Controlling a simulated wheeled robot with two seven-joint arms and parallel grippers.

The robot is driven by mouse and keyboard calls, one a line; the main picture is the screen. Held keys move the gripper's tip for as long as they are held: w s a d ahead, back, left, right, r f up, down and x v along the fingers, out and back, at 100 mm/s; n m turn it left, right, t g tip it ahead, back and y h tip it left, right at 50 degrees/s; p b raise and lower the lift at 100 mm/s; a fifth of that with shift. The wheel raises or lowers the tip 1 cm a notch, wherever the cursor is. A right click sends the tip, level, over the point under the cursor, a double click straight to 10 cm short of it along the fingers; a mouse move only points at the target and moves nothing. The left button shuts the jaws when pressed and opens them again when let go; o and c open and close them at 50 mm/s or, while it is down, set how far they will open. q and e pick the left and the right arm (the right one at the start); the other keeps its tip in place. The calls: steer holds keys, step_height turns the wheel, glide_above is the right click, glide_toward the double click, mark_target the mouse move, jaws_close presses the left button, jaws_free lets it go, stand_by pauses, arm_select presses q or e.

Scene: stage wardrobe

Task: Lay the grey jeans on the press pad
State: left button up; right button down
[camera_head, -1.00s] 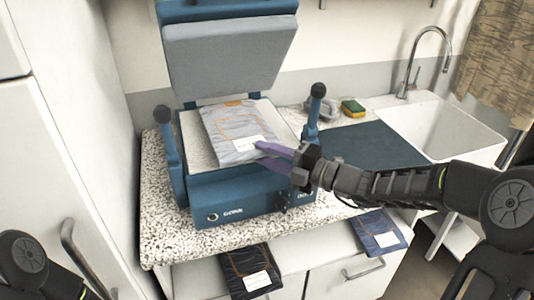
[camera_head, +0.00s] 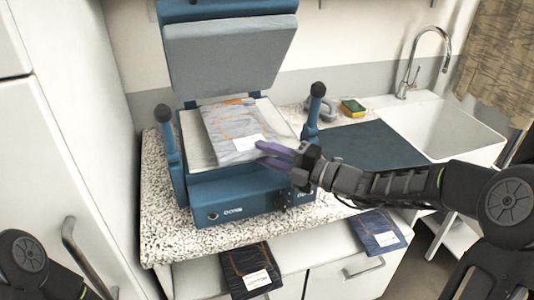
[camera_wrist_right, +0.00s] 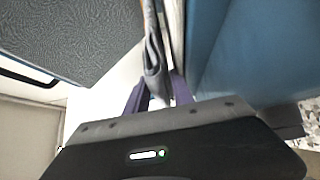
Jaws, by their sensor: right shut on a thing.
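The grey jeans (camera_head: 229,128), folded flat with a white label and orange stitching, lie on the pale press pad (camera_head: 192,140) of the blue heat press (camera_head: 235,194). The press's upper plate (camera_head: 232,55) is raised. My right gripper (camera_head: 262,150), with purple fingers, is at the right front edge of the jeans. In the right wrist view, its fingers (camera_wrist_right: 162,92) are closed about the grey folded edge of the jeans (camera_wrist_right: 154,60). My left arm shows at the lower left, but its gripper is out of view.
Two dark folded jeans, one at the front (camera_head: 250,270) and one at the right (camera_head: 377,232), lie below the counter edge. A dark mat (camera_head: 370,146), a sponge (camera_head: 352,107) and a sink (camera_head: 440,125) are to the right. Press handles (camera_head: 167,140) flank the pad.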

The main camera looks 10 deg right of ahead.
steer(key=shift+s+d+f, duration=0.1)
steer(key=shift+s+f, duration=0.1)
steer(key=shift+f, duration=0.95)
steer(key=c, duration=0.8)
jaws_free()
steer(key=o, duration=0.6)
steer(key=shift+s+f+p, duration=0.15)
steer(key=shift+s+p, duration=0.3)
steer(key=shift+s, duration=0.2)
steer(key=shift+o, duration=1)
steer(key=shift+s+d+r+p, duration=0.1)
steer(key=shift+s+p, duration=0.1)
steer(key=shift+s, duration=0.35)
steer(key=shift+s+d+r+p, duration=0.1)
steer(key=shift+s+p, duration=0.1)
steer(key=shift+s, duration=0.3)
steer(key=s+p, duration=0.3)
steer(key=s, duration=0.4)
steer(key=shift+s+r+p, duration=0.15)
steer(key=shift+r+p, duration=0.1)
steer(key=shift+p, duration=0.15)
steer(key=shift+d, duration=0.1)
